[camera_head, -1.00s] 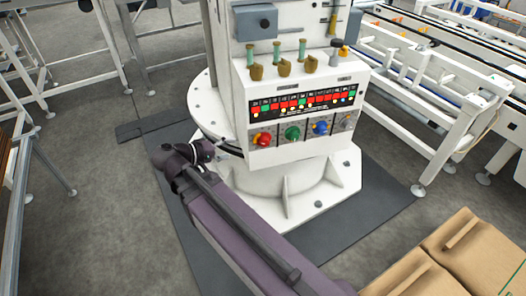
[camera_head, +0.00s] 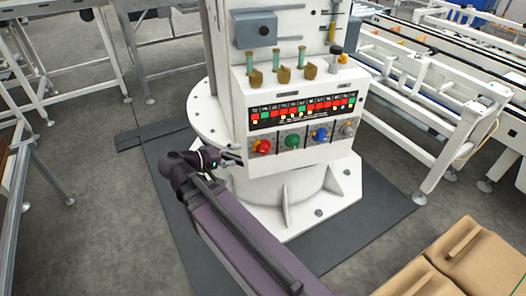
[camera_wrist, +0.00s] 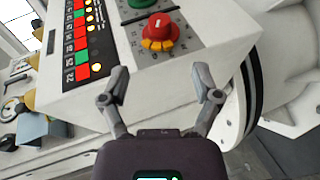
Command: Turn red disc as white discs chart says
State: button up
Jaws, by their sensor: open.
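The red disc (camera_head: 263,146) is a round red knob with a yellow-orange lower rim and a pale mark, leftmost in a row of knobs on the white control box. It also shows in the wrist view (camera_wrist: 159,28), top centre. Above the knobs is a black chart strip (camera_head: 303,108) with red and green cells and several small white discs beneath some of them; the lettering is too small to read. The wrist view shows part of this chart (camera_wrist: 80,45) sideways. My gripper (camera_wrist: 160,83) is open and empty, apart from the red disc. In the head view my gripper (camera_head: 233,157) is just left of and below it.
Green (camera_head: 292,141), blue (camera_head: 320,135) and grey (camera_head: 347,129) knobs sit right of the red one. Levers (camera_head: 283,74) stand atop the box. The round white base (camera_head: 209,112) is close to my arm. Cartons (camera_head: 458,250) lie at lower right; a conveyor (camera_head: 425,85) stands behind.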

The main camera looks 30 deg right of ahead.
aim_at(260, 150)
jog(key=shift+b+x, duration=1.6)
jog(key=shift+x, duration=4.1)
grip_shut()
